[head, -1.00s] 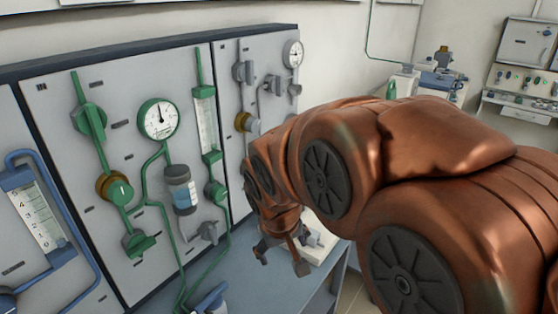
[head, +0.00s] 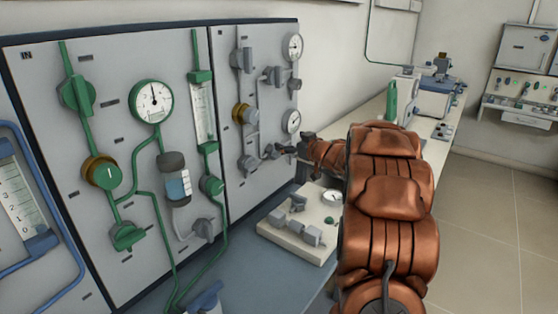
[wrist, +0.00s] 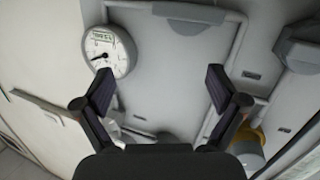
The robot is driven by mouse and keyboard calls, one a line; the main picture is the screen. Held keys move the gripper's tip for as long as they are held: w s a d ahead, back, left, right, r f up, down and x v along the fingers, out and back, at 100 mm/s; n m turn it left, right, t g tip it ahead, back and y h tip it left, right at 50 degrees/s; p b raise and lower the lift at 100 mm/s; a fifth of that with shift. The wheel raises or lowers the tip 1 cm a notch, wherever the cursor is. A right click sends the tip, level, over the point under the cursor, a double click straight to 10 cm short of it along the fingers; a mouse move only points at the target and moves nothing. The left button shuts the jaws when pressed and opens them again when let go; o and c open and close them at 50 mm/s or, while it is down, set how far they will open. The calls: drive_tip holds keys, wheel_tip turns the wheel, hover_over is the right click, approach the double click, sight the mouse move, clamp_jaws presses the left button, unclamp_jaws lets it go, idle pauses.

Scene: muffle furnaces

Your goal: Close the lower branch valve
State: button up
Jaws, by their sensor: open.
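The lower branch valve (head: 270,152) is a small grey valve low on the right panel, left of and below the lower gauge (head: 291,121). In the wrist view, which looks upside down, its grey handle (wrist: 188,14) seems to be the one at the top edge, beyond the fingertips. My gripper (wrist: 160,84) is open and empty, facing the panel, with bare panel between its fingers. In the head view my gripper (head: 300,150) is close by the valve on its right, partly hidden by my arm. I cannot tell the handle's exact angle.
A brass regulator (head: 241,113) and another grey valve (head: 248,163) sit left of the branch. The upper branch valve (head: 272,77) is above. A pale block with fittings and a dial (head: 300,236) lies on the bench below my arm. Floor at right is clear.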

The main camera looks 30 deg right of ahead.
sight(281, 154)
drive_tip(key=s+f+n+y+b, duration=0.1)
drive_tip(key=s+f+n+y, duration=0.1)
drive_tip(key=s+f+y, duration=0.3)
drive_tip(key=shift+t+y, duration=0.3)
drive_tip(key=shift+y, duration=0.1)
drive_tip(key=shift+d+f+x, duration=0.1)
drive_tip(key=shift+x, duration=1.4)
drive_tip(key=shift+d+f+x, duration=0.1)
drive_tip(key=shift+d+x, duration=0.05)
drive_tip(key=shift+x, duration=1.35)
drive_tip(key=shift+d+f+x, duration=0.1)
drive_tip(key=shift+x, duration=1.35)
drive_tip(key=shift+w, duration=0.1)
drive_tip(key=shift+c, duration=0.4)
drive_tip(key=c, duration=1.1)
drive_tip(key=shift+o, duration=0.2)
